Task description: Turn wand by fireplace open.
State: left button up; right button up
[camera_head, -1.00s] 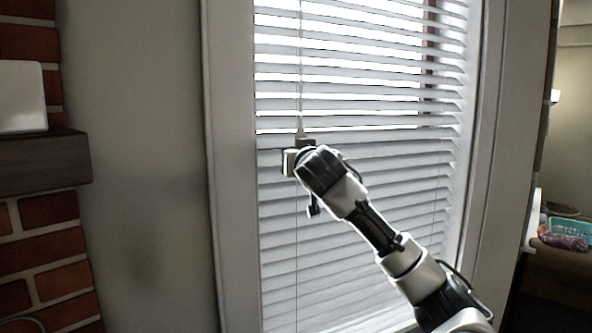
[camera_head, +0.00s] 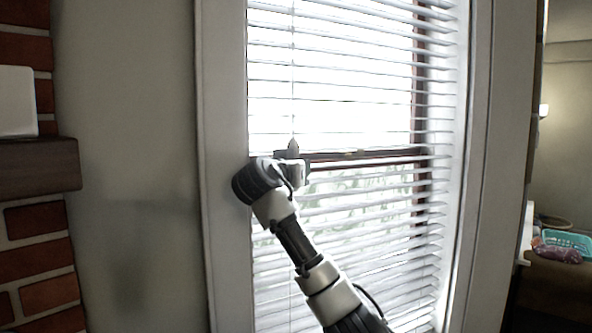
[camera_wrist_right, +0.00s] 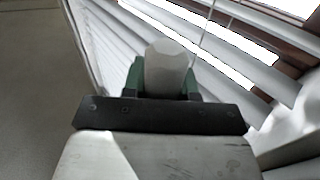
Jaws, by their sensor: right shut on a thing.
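The wand (camera_head: 293,75) is a thin pale rod hanging in front of the white window blinds (camera_head: 345,235). My right gripper (camera_head: 293,152) is shut on the wand, close in front of the slats. The slats are tilted open, with bright light and a dark window frame showing between them. In the right wrist view, the wand (camera_wrist_right: 208,28) runs up from behind my gripper (camera_wrist_right: 167,72), and the exact grip is hidden there. My left gripper is not in view.
A brick fireplace (camera_head: 45,292) with a dark mantel (camera_head: 40,168) stands at the left. A plain wall (camera_head: 125,160) lies between it and the white window frame (camera_head: 213,180). A teal basket (camera_head: 568,241) sits at the far right.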

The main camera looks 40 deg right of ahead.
jog(key=shift+g, duration=0.3)
jog(key=o, duration=0.9)
jog(key=b+v, duration=0.4)
jog(key=v, duration=0.6)
jog(key=shift+s+a+f, duration=0.1)
jog(key=shift+a+f, duration=0.05)
jog(key=shift+a, duration=0.15)
